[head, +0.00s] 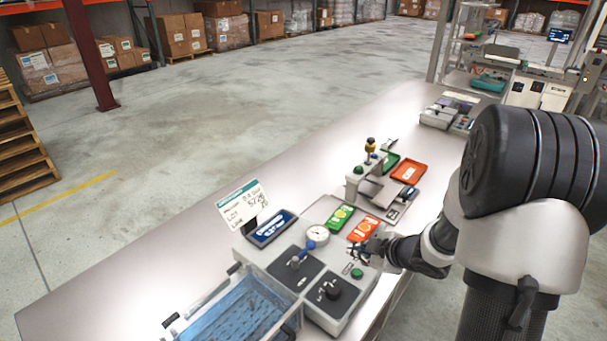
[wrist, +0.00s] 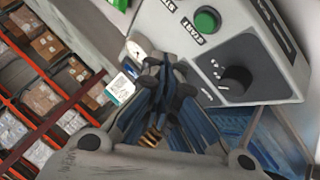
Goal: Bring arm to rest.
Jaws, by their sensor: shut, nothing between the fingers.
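My arm comes in from the right in the head view. My gripper (head: 371,247) is above the near right edge of the weighing station (head: 345,313), by the green button and the orange card. The wrist view shows my gripper (wrist: 163,62) with its fingers together and nothing between them. Behind the fingertips there is a white round dial and a label card. I cannot tell exactly how far the fingers are above the station.
A blue bin (head: 237,310) stands at the front. Coloured trays (head: 409,172) lie farther along the bench (head: 170,247). The left bench surface is clear.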

